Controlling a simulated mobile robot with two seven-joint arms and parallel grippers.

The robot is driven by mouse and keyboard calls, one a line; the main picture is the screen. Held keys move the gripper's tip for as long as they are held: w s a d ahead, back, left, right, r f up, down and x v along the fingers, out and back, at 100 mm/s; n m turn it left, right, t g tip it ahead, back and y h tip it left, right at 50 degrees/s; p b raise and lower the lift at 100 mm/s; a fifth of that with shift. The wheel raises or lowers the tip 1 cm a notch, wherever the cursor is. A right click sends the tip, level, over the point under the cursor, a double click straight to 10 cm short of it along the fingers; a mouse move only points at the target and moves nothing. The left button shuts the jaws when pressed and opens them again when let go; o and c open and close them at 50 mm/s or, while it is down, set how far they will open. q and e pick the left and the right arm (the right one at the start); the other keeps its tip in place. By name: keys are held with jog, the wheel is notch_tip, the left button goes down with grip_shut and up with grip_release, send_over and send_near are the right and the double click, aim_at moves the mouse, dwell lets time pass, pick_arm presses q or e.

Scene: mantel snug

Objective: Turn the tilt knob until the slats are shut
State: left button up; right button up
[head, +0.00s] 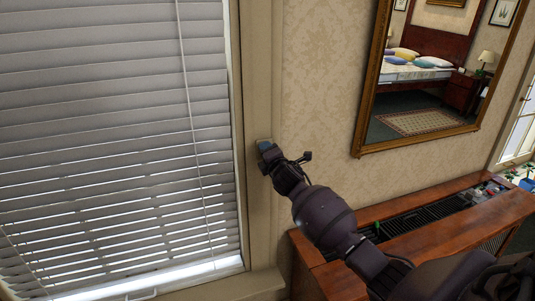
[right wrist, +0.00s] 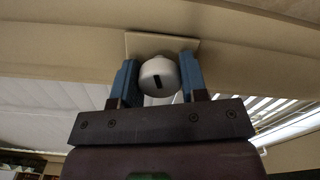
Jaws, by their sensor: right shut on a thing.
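The tilt knob (right wrist: 158,77) is a white round knob with a dark slot mark on its face, on a pale square plate (right wrist: 139,44) fixed to the window frame. My right gripper (right wrist: 160,82) has its blue fingers on either side of the knob and is shut on it. In the head view my right gripper (head: 267,152) is at the window frame, and it hides the knob. The blind's slats (head: 110,120) look mostly closed in the upper part. Thin bright gaps show between the lower slats (head: 150,240). My left gripper is not in view.
A wooden cabinet (head: 450,215) with a dark grille top stands below my right arm. A gilt-framed mirror (head: 365,120) hangs on the patterned wall to the right. The window sill (head: 240,287) runs below the blind.

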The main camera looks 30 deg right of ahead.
jog(key=o, duration=0.9)
jog(key=v, duration=1)
jog(key=shift+s+a, duration=0.15)
jog(key=shift+s, duration=0.2)
jog(key=s+a+f+m+g+y, duration=0.2)
jog(key=s+a+f+m+y, duration=0.2)
jog(key=s+a+f+m, duration=0.7)
jog(key=s+a+f+m+g, duration=0.1)
jog(key=s+f+m, duration=0.1)
jog(key=s+f, duration=0.3)
jog(key=s+a+f+m+g, duration=0.1)
jog(key=s+f+m, duration=0.1)
jog(key=s+f, duration=0.4)
jog(key=s+a+f+m+g, duration=0.1)
jog(key=s+f+m, duration=0.2)
jog(key=s+f, duration=0.2)
jog(key=shift+s+f+g, duration=0.15)
jog(key=shift+s+g, duration=0.05)
jog(key=shift+s, duration=0.25)
jog(key=shift+s+f+g, duration=0.2)
jog(key=shift+s, duration=0.25)
